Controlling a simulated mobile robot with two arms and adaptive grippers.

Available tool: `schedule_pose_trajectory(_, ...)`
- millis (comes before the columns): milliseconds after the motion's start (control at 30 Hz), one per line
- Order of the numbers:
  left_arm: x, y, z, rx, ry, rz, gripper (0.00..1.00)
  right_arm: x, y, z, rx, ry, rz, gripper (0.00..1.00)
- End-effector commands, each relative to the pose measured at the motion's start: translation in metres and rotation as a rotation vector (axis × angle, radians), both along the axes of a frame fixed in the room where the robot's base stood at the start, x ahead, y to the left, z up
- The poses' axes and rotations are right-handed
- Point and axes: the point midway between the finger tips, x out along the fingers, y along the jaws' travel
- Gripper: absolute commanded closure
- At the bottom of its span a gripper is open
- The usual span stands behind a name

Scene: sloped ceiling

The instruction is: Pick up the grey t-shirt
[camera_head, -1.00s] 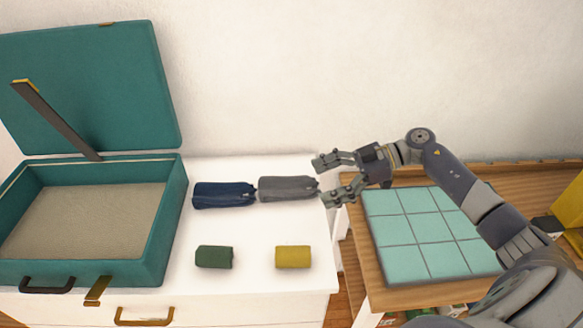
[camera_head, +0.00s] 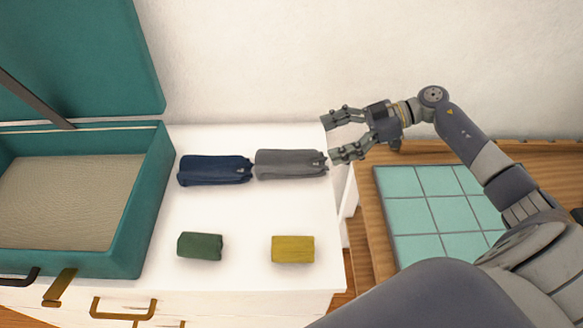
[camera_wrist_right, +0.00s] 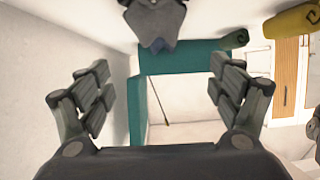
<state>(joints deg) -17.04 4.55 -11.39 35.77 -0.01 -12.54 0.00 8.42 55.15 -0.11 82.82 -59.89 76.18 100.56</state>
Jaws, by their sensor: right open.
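The grey t-shirt (camera_head: 290,164) lies folded into a long bundle on the white cabinet top, end to end with a dark blue bundle. My right gripper (camera_head: 330,138) is open and empty, with its fingers pointing left. It is just above and right of the t-shirt's right end in the head view; the lower fingertip shows close to that end, and I cannot tell whether they touch. In the right wrist view, a grey bundle that looks like the t-shirt (camera_wrist_right: 155,22) is at the top, outside the open fingers (camera_wrist_right: 160,95). My left gripper is not in view.
An open teal suitcase (camera_head: 146,205) stands left on the cabinet top (camera_head: 245,215). The dark blue bundle (camera_head: 214,170) touches or nearly touches the t-shirt. Green (camera_head: 200,246) and yellow (camera_head: 292,249) rolls lie in front. A wooden table with teal tiles (camera_head: 425,182) is at right; the wall is behind.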

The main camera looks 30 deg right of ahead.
Motion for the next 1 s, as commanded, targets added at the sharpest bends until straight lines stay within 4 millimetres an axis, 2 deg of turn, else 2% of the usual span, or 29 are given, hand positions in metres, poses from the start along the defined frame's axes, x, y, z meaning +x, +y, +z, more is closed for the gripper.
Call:
schedule_pose_trajectory(67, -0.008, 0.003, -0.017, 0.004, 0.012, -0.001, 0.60, 0.000, 0.000, -0.016, 0.000, 0.000, 0.000, 0.15)
schedule_pose_trajectory(267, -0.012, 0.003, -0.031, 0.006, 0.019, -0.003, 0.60, 0.000, 0.000, -0.031, 0.000, 0.000, 0.000, 0.15)
schedule_pose_trajectory(367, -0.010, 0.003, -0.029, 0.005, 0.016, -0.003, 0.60, 0.003, 0.008, -0.033, 0.003, -0.001, 0.000, 0.15)
schedule_pose_trajectory(600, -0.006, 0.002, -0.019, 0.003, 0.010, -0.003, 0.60, 0.017, 0.040, -0.045, 0.004, -0.002, 0.000, 0.15)
schedule_pose_trajectory(767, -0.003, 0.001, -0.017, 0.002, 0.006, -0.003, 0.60, 0.021, 0.049, -0.051, 0.002, -0.001, -0.001, 0.15)
schedule_pose_trajectory(1000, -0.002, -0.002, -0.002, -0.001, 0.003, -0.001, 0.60, 0.030, 0.078, -0.057, 0.006, -0.001, 0.001, 0.15)
